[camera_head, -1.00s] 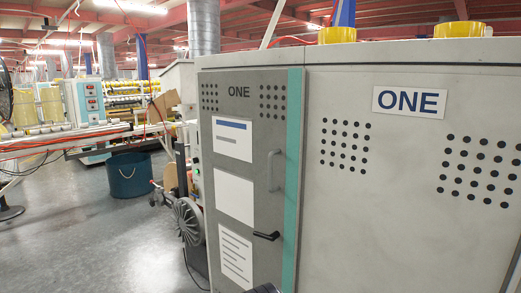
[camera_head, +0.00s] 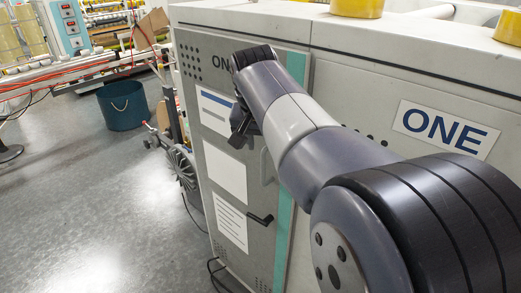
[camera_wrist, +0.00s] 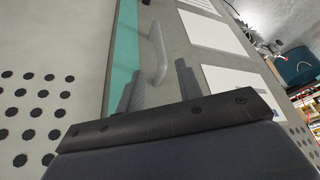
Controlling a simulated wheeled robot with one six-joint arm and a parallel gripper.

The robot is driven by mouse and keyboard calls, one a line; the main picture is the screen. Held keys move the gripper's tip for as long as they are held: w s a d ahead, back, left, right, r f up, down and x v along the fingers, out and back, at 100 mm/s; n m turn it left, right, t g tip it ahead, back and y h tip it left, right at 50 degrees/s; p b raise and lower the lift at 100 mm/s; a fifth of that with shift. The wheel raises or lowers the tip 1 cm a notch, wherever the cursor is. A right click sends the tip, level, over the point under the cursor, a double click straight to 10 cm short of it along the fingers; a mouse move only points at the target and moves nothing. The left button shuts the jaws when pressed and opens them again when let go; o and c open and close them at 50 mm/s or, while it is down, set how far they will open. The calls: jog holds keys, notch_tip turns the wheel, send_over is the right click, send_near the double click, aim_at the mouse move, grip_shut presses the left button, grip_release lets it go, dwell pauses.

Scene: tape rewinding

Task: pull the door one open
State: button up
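Door one (camera_head: 232,260) is the grey door with the "ONE" label, papers and a teal strip on its right edge; it looks shut. Its upright grey handle (camera_head: 267,166) is mostly hidden behind my arm in the head view. The wrist view shows the handle (camera_wrist: 157,53) whole, just beyond my fingertips and between their lines. My gripper (camera_wrist: 163,84) is open, its two fingers apart, with nothing seen between them. In the head view my gripper (camera_head: 241,122) is a dark shape in front of the door's upper part. A black lever (camera_head: 260,219) sits below the handle.
The cabinet's fixed panel with a large ONE sign (camera_head: 443,127) stands right of the door. A wheeled reel (camera_head: 182,167) is close by the cabinet's left side. A blue bucket (camera_head: 123,106) stands farther back. Grey floor (camera_head: 95,215) left of the door is clear.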

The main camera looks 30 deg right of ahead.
aim_at(263, 161)
jog(key=x, duration=1)
jog(key=shift+f, duration=0.25)
jog(key=shift+a, duration=0.1)
grip_shut()
